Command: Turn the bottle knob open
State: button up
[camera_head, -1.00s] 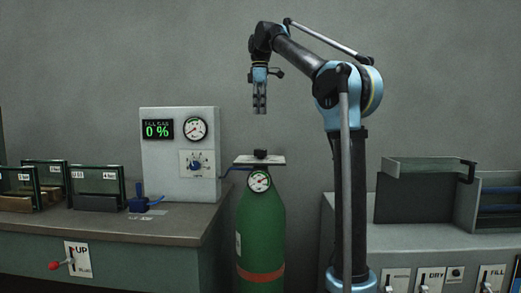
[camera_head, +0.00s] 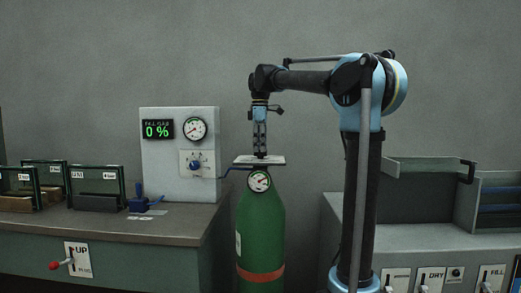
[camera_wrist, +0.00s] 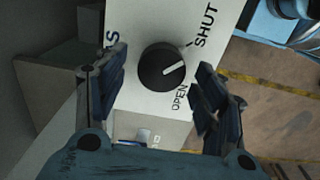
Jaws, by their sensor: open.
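The bottle knob (camera_wrist: 164,67) is a round black dial with a white pointer line, on a white plate (camera_wrist: 135,24) marked SHUT and OPEN. In the wrist view the line points up and right, between the two words and nearer SHUT. My gripper (camera_wrist: 157,95) is open, with one finger on each side of the knob, and I see no contact. In the head view my gripper (camera_head: 260,152) points down just above the plate on top of the green bottle (camera_head: 260,225). There the knob is mostly hidden by the fingers. A round gauge (camera_head: 259,181) sits below the plate.
A white panel (camera_head: 170,180) left of the bottle has a gauge, a blue knob and a display reading 0 %. Framed racks (camera_head: 96,188) stand on the left bench (camera_head: 100,225). A grey bench with switches (camera_head: 425,240) stands at the right.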

jog(key=shift+f, duration=0.35)
jog(key=shift+c, duration=0.4)
jog(key=c, duration=1)
